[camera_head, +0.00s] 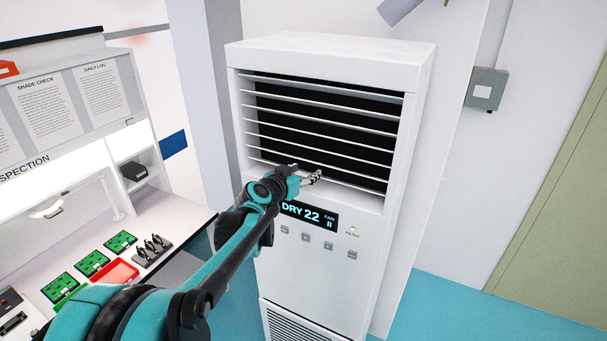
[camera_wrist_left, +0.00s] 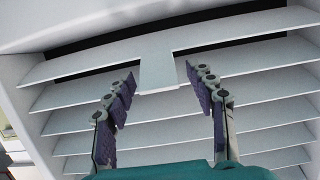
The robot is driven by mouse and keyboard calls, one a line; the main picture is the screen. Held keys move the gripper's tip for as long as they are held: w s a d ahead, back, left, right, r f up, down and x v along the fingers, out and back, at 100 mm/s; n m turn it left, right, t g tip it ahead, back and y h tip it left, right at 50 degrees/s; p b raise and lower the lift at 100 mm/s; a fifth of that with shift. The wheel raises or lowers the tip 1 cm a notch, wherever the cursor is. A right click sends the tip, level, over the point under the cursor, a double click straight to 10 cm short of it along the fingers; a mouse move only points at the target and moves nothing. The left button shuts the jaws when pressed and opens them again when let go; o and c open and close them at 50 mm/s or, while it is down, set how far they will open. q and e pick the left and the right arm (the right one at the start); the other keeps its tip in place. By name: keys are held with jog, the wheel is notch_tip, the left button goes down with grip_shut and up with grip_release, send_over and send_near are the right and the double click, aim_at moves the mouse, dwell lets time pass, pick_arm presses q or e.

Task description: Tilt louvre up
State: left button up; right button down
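The louvre (camera_head: 315,130) is a set of several white horizontal slats in the upper front of a tall white air conditioner (camera_head: 335,52). Dark gaps show between the slats. In the left wrist view the slats (camera_wrist_left: 75,122) fill most of the picture, and a flat white tab (camera_wrist_left: 157,62) sticks out from one of them. My left gripper (camera_head: 312,177) is at the lowest slats, just above the display. In the left wrist view its two fingers (camera_wrist_left: 160,76) are apart, one on each side of the tab, with space between. My right gripper is not in view.
The display (camera_head: 309,216) reads DRY 22, with a row of buttons below it. A workbench (camera_head: 180,222) with green boards (camera_head: 92,263) and a red tray (camera_head: 115,271) stands at the left. A grey wall box (camera_head: 486,90) is at the right. Blue floor (camera_head: 450,310) lies clear at the right.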

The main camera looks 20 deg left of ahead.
pick_arm(q)
jog(key=shift+f, duration=0.1)
jog(key=shift+s+a, duration=0.1)
jog(key=shift+s, duration=0.4)
jog(key=v, duration=1.1)
jog(key=s+d+f+g+h+b, duration=0.1)
jog(key=s+d+f+b, duration=0.3)
jog(key=f, duration=0.3)
jog(key=s+d+f+g+b, duration=0.2)
jog(key=d+f+b, duration=0.2)
jog(key=f+b, duration=0.3)
jog(key=s+d+f+g+h+b, duration=0.1)
jog(key=s+d+f+b, duration=0.25)
jog(key=f, duration=0.45)
jog(key=s+d+f+g+y+b, duration=0.1)
jog(key=s+f+g+b, duration=0.1)
jog(key=s+f+b, duration=0.4)
jog(key=s+d+f+g+y+b, duration=0.1)
jog(key=s+f+b, duration=0.5)
jog(key=f, duration=1.1)
jog(key=shift+s+f+n+g+y+b, duration=0.2)
jog(key=shift+s+n+g+y+b, duration=0.25)
jog(key=shift+b, duration=0.2)
